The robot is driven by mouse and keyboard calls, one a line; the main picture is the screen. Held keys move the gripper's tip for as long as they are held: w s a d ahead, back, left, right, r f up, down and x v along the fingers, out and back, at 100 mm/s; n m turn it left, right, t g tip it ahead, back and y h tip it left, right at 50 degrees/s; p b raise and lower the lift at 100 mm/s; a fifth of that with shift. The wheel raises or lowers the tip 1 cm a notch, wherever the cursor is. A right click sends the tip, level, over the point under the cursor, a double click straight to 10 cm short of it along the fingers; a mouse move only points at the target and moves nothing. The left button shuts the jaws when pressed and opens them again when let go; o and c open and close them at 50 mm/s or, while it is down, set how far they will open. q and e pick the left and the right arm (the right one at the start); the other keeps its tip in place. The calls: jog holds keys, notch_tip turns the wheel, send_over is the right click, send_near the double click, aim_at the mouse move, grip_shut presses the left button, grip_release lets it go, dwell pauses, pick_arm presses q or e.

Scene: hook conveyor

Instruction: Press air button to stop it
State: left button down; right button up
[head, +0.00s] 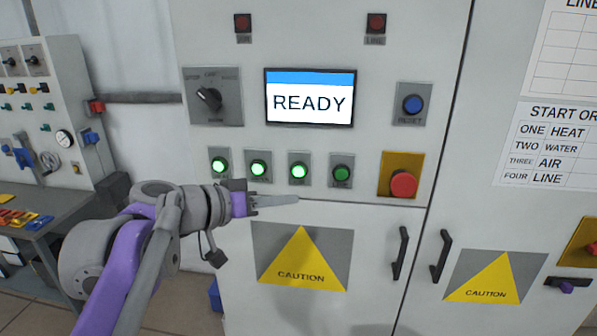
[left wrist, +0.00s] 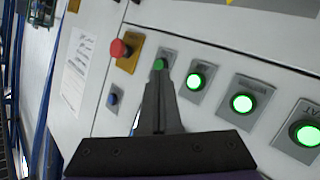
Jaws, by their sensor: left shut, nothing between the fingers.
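A row of several round green buttons sits below the READY screen (head: 310,97) on the white cabinet. By the posted list, the third from the left is the air button (head: 299,171); it glows bright green and also shows in the left wrist view (left wrist: 196,81). The fourth, line button (head: 341,173) is darker green. My left gripper (head: 298,200) is shut and empty, its tips just below the air button in the head view. In the left wrist view its tips (left wrist: 163,76) lie between the air button and the dark line button (left wrist: 159,65). I cannot see contact.
A red mushroom button (head: 403,184) on a yellow plate and a blue reset button (head: 413,104) sit to the right. A rotary switch (head: 208,98) is at the upper left. Door handles (head: 400,252) stick out below. A bench (head: 40,215) stands at far left.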

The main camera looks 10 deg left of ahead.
aim_at(299, 171)
pick_arm(q)
jog(key=shift+w, duration=0.1)
jog(key=w, duration=0.8)
jog(key=shift+w+f, duration=0.1)
jog(key=shift+w, duration=0.3)
pick_arm(e)
jog(key=shift+w+r, duration=0.1)
pick_arm(q)
jog(key=shift+s, duration=0.15)
pick_arm(e)
jog(key=shift+r, duration=0.15)
dwell(1.6)
pick_arm(q)
jog(key=shift+w+p, duration=0.3)
jog(key=shift+p, duration=0.05)
jog(key=shift+w, duration=0.3)
pick_arm(e)
jog(key=shift+w+r, duration=0.3)
jog(key=shift+r, duration=0.05)
